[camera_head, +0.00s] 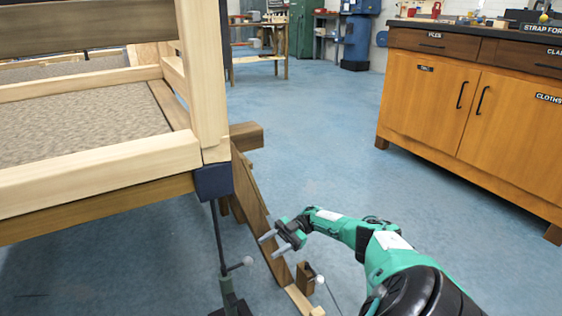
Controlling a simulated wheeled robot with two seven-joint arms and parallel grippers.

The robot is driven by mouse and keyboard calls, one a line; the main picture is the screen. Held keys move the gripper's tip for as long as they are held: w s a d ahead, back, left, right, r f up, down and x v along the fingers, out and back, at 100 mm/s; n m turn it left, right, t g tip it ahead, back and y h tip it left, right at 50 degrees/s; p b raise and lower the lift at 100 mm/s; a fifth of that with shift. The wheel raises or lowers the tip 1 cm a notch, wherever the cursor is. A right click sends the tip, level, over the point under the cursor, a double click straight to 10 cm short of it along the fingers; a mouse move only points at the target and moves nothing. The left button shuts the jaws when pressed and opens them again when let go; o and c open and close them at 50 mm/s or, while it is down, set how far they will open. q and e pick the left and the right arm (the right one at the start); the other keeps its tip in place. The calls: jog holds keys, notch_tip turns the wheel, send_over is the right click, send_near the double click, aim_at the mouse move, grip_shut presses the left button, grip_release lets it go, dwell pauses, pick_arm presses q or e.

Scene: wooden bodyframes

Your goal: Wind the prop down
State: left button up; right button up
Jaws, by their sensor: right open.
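A prop stands under the near right corner of the wooden bodyframe (100,165). It has a dark blue head block (213,181) against the frame's underside, a thin dark post (220,235) and a dark green base (229,294). A crank with a pale ball knob (248,261) sticks out to the right, low on the post. My right gripper (274,245) is open and empty, its two grey fingers pointing left, just right of and slightly above the knob. I cannot tell the exact gap in depth. My left gripper is not in view.
A slanting wooden board (250,200) stands behind the prop, close to my right gripper. A small wooden block (305,277) and another pale knob (320,279) are below my right forearm. An orange cabinet (430,100) stands at the right. Blue floor (320,130) between is clear.

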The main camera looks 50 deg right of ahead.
jog(key=shift+s+d+b, duration=0.2)
jog(key=shift+d+b, duration=0.1)
jog(key=shift+d, duration=0.7)
jog(key=shift+s+d+b, duration=0.2)
jog(key=shift+d+b, duration=0.05)
jog(key=shift+d, duration=0.7)
jog(key=shift+a, duration=0.1)
